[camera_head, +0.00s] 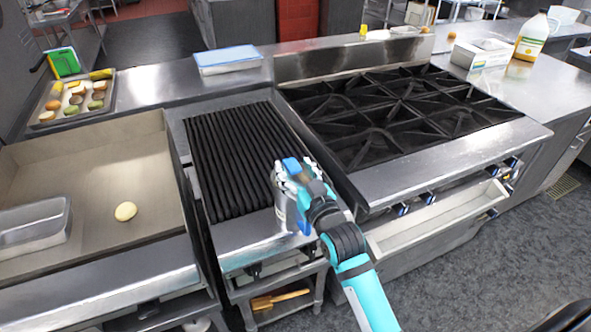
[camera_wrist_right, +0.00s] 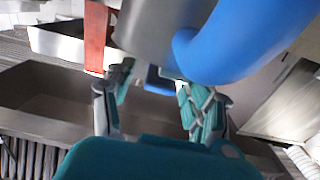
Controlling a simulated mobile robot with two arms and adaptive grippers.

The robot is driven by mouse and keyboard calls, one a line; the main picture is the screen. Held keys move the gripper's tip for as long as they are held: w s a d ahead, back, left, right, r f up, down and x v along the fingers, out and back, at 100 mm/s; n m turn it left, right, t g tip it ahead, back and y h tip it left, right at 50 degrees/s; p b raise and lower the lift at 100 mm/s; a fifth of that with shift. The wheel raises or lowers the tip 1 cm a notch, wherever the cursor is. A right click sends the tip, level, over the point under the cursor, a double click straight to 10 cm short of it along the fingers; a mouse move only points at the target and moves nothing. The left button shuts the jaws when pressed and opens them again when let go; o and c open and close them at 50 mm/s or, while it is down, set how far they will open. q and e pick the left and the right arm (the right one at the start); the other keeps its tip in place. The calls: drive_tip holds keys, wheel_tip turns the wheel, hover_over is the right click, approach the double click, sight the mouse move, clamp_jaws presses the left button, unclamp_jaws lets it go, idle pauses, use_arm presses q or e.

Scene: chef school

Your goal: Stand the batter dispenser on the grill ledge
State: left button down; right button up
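The batter dispenser (camera_head: 281,207) is a metal vessel with blue parts at the front right of the charbroiler grill, over or on the steel ledge (camera_head: 240,236). Whether its base touches the ledge is hidden. My right gripper (camera_head: 292,182) is at the dispenser and partly covers it. In the right wrist view the metal body (camera_wrist_right: 143,32) and thick blue handle (camera_wrist_right: 235,45) are close to the camera. The right gripper's fingers (camera_wrist_right: 156,85) stand apart there, with a blue part showing between them; contact is unclear. My left gripper is out of view.
A burner range (camera_head: 400,115) adjoins the grill on the right. A flat griddle (camera_head: 95,180) with a metal pan (camera_head: 35,228) and a round yellow piece (camera_head: 125,211) is on the left. A food tray (camera_head: 72,100) and blue-lidded container (camera_head: 228,60) sit behind.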

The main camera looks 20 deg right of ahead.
drive_tip(key=shift+r, duration=0.1)
drive_tip(key=shift+s+r, duration=0.1)
drive_tip(key=s+b, duration=0.2)
drive_tip(key=s, duration=0.9)
drive_tip(key=shift+s+d+b, duration=0.2)
drive_tip(key=shift+s+b, duration=0.1)
drive_tip(key=shift+s, duration=0.1)
wheel_tip(320, 180, down, 18)
drive_tip(key=w+a+g, duration=0.2)
drive_tip(key=g, duration=0.2)
drive_tip(key=s+f+n+g, duration=0.15)
drive_tip(key=s+f, duration=0.25)
drive_tip(key=f, duration=0.8)
drive_tip(key=s+f+m+g, duration=0.1)
drive_tip(key=s+f+g, duration=0.25)
drive_tip(key=f, duration=0.75)
drive_tip(key=s+d+f+g, duration=0.1)
drive_tip(key=s+f+g, duration=0.1)
drive_tip(key=s+f, duration=0.5)
drive_tip(key=s+d+f+n+g, duration=0.1)
drive_tip(key=s+f+g, duration=0.2)
drive_tip(key=s+f, duration=0.4)
drive_tip(key=s+d+f+g, duration=0.2)
drive_tip(key=s+f, duration=0.6)
drive_tip(key=s, duration=1)
drive_tip(key=shift+s+g+h, duration=0.2)
drive_tip(key=shift+g+h, duration=0.1)
drive_tip(key=shift+g, duration=0.2)
